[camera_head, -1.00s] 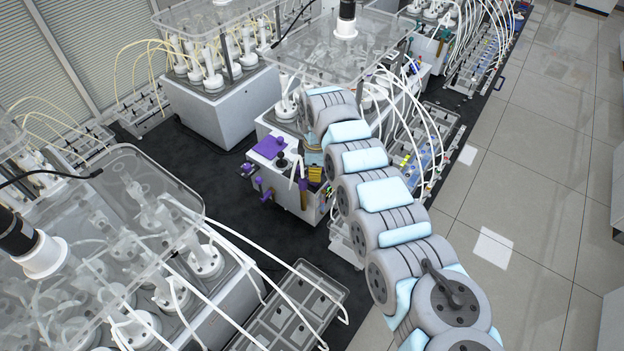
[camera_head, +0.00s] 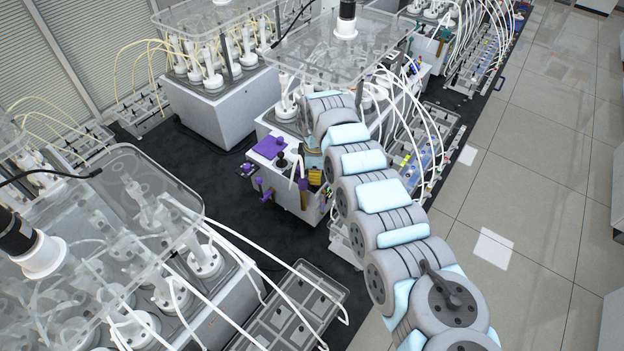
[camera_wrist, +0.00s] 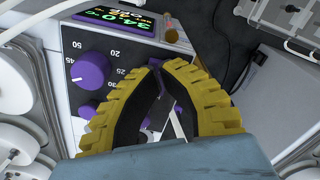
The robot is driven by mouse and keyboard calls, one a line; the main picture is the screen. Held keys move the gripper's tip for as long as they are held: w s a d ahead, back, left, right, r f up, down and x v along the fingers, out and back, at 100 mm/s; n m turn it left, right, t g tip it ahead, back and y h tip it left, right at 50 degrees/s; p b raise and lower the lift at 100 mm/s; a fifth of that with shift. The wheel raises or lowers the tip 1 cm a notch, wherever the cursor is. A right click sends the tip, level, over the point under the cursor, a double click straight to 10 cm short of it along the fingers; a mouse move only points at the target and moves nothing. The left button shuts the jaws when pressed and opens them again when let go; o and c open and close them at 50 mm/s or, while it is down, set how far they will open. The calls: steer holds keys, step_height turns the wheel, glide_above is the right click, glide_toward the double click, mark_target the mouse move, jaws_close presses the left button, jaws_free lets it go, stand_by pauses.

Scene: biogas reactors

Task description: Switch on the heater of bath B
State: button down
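The heater's front panel fills the left of the wrist view. It has a large purple dial knob (camera_wrist: 91,71) with a numbered scale and a lit display (camera_wrist: 118,18) with green digits that seem to read 34.0. A smaller purple knob (camera_wrist: 88,110) is below. A narrow purple part (camera_wrist: 158,80) shows at and just below my fingertips; whether they touch it is unclear. My gripper (camera_wrist: 158,65) has its yellow ribbed fingers bowed, with the tips nearly together. In the head view, my gripper (camera_head: 315,176) is at the front of the middle bath (camera_head: 308,200). No bath letter is readable.
Purple parts (camera_head: 269,147) stand on the bath's near corner. A clear lid (camera_head: 335,45) with tubes is above it. Another bath (camera_head: 215,110) stands behind left, and glassware (camera_head: 130,250) fills the front left. Tiled floor (camera_head: 530,170) on the right is open.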

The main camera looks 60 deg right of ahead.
steer(key=shift+f, duration=0.6)
stand_by(0.4)
steer(key=shift+r, duration=0.1)
steer(key=shift+r+p, duration=2.55)
steer(key=shift+r, duration=0.9)
